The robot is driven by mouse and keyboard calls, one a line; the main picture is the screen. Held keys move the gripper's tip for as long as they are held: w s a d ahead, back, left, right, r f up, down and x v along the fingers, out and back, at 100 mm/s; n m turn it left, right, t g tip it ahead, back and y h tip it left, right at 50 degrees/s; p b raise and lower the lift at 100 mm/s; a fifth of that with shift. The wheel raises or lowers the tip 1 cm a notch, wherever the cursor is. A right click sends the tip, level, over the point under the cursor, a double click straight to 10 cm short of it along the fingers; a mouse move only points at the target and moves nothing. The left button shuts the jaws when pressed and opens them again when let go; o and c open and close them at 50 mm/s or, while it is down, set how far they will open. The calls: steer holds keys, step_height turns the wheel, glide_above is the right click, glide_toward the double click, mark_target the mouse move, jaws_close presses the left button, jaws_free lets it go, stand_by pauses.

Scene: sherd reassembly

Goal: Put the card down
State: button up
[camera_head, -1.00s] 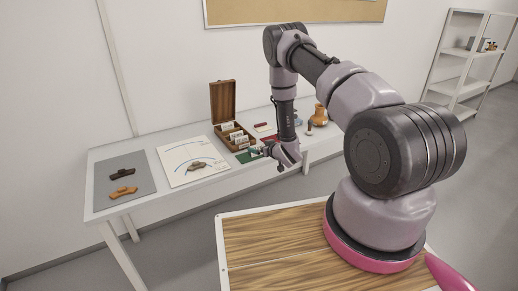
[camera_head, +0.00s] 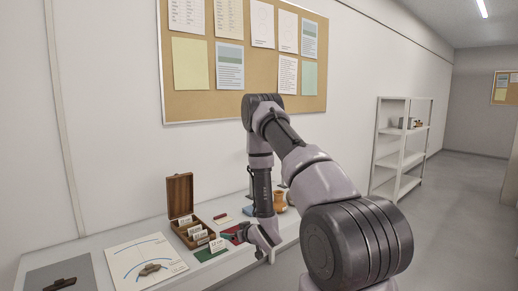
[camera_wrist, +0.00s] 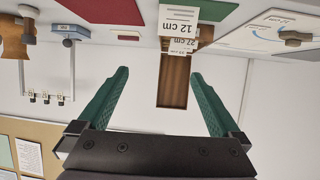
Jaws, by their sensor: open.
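A white card marked "12 cm" (camera_wrist: 178,20) shows in the upside-down wrist view, upright by the green mat (camera_wrist: 213,9). In the head view the card (camera_head: 217,244) stands at the green mat (camera_head: 207,255), just left of my gripper (camera_head: 233,237). In the wrist view my gripper (camera_wrist: 160,73) is open, its two green fingers wide apart with nothing between them. The card is beyond the fingertips and apart from them. A wooden box (camera_head: 190,238) with an open lid holds more cards, one reading "27 cm" in the wrist view.
A white sheet with a blue arc (camera_head: 122,257) bears a brown sherd (camera_head: 152,269). A grey mat (camera_head: 88,272) with a dark sherd (camera_head: 60,284) lies at far left. An orange pot (camera_head: 280,202) stands right, behind my arm. A blue object (camera_wrist: 70,32) is near it.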

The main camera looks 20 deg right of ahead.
steer(key=w+d+r+m+g+h, duration=0.1)
steer(key=d+r+m+h, duration=0.1)
steer(key=r, duration=0.9)
steer(key=w+d+r+m+h, duration=0.1)
steer(key=d+r, duration=0.1)
steer(key=r, duration=0.9)
steer(key=s+r+m+g, duration=0.2)
steer(key=s+r, duration=0.8)
steer(key=r, duration=0.3)
steer(key=s+a+r+g, duration=0.1)
steer(key=s+r, duration=0.2)
steer(key=s, duration=0.5)
steer(key=s+a+r+m+y, duration=0.1)
steer(key=s+a+r, duration=0.1)
steer(key=s, duration=0.6)
steer(key=s+a+r+g, duration=0.1)
steer(key=s+a+r, duration=0.1)
steer(key=s+r, duration=0.3)
steer(key=s, duration=0.3)
steer(key=shift+s+a+m+g+y, duration=0.25)
steer(key=shift+s+m+g+y, duration=0.05)
steer(key=shift+s+m+y, duration=0.1)
